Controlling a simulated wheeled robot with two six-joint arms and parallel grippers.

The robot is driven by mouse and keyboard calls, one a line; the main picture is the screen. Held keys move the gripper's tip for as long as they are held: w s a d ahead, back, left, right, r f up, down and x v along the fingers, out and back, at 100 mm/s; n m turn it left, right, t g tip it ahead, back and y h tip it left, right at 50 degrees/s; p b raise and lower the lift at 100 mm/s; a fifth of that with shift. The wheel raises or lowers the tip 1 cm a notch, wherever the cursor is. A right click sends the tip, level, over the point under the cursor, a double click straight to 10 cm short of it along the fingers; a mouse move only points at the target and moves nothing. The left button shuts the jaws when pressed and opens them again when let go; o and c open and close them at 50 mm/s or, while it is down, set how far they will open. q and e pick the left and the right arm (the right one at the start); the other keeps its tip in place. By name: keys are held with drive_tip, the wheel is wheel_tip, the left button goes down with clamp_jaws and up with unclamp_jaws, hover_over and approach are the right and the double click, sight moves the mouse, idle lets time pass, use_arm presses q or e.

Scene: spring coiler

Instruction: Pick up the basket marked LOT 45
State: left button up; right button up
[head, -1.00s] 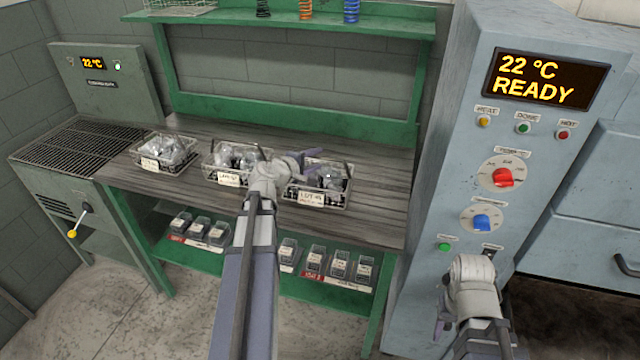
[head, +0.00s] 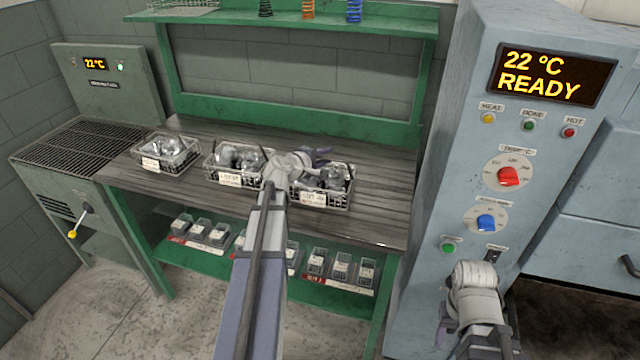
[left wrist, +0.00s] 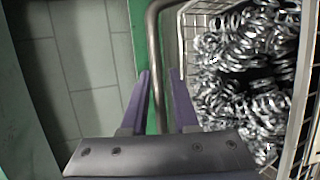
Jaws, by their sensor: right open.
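Three wire baskets of metal springs stand in a row on the wooden bench. The right basket (head: 338,200) has a small front tag that seems to read LOT 45, though it is blurred. My left gripper (head: 308,158) is above the back left part of this basket and partly hides it. In the left wrist view the open fingers (left wrist: 160,75) have a basket handle bar (left wrist: 154,40) showing between them; I cannot tell whether they touch it. The springs (left wrist: 245,75) lie to the right. My right gripper (head: 440,325) is low before the blue-grey machine, open, with its fingers partly hidden.
The middle basket (head: 212,171) is close to the left of my left wrist. The left basket (head: 150,162) stands farther off. A green shelf (head: 390,30) with coloured springs is above the bench (head: 375,215). The oven panel (head: 535,150) rises at the right.

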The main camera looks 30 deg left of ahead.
use_arm(q)
clamp_jaws()
idle(1.0)
